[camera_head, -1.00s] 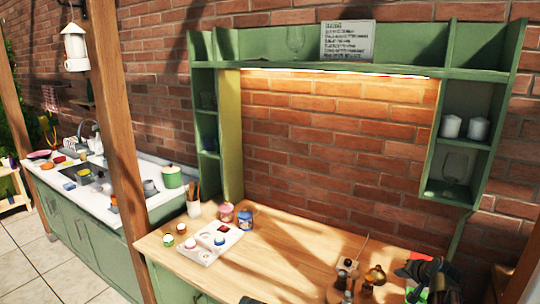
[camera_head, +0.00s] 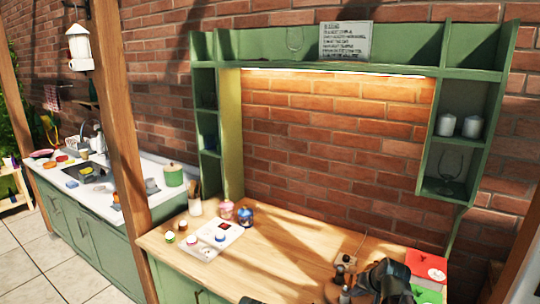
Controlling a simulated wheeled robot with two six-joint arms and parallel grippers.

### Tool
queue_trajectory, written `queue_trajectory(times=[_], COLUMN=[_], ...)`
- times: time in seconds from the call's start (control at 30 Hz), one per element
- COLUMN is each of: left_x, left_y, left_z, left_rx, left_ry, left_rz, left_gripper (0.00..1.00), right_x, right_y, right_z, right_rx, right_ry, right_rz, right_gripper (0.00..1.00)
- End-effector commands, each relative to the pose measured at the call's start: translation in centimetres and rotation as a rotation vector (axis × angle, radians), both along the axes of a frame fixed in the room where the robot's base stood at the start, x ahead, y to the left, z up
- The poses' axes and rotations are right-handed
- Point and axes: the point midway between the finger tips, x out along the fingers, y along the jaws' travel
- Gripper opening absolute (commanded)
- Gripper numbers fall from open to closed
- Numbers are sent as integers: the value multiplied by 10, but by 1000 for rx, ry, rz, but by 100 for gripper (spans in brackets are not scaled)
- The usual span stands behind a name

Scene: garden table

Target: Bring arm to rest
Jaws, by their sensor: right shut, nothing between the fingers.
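My right gripper (camera_head: 384,280) is at the bottom right of the head view, black and seen from above, over the front right part of the wooden tabletop (camera_head: 290,258). It is shut and nothing shows between its fingers. It covers part of the group of small bottles and stoppers (camera_head: 346,262) beside it. My left gripper cannot be made out; only a small dark shape shows at the bottom edge.
Green shelves (camera_head: 459,190) rise behind. The middle tabletop is clear.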

Motion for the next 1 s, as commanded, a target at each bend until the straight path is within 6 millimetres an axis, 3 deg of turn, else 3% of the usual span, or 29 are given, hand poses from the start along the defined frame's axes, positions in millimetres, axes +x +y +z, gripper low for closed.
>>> queue_trajectory(times=[0.03, 0.2, 0.3, 0.4, 0.5, 0.63, 1.0], left_x=[0, 0, 0, 0, 0, 0, 0], left_y=[0, 0, 0, 0, 0, 0, 0], left_z=[0, 0, 0, 0, 0, 0, 0], left_rx=[0, 0, 0, 0, 0, 0, 0], left_ry=[0, 0, 0, 0, 0, 0, 0], left_rz=[0, 0, 0, 0, 0, 0, 0], left_gripper=[69, 69, 69, 69, 69, 69, 69], right_x=[-13, -75, -119, -159, -190, -215, -225], right_y=[26, 115, 156, 182, 198, 207, 210], right_z=[-4, -21, -29, -32, -33, -33, -32], right_rx=[-17, -126, -213, -295, -366, -429, -461], right_ry=[32, 192, 289, 369, 430, 477, 500], right_rz=[52, 278, 407, 512, 587, 645, 669], right_gripper=[0, 0, 0, 0, 0, 0, 0])
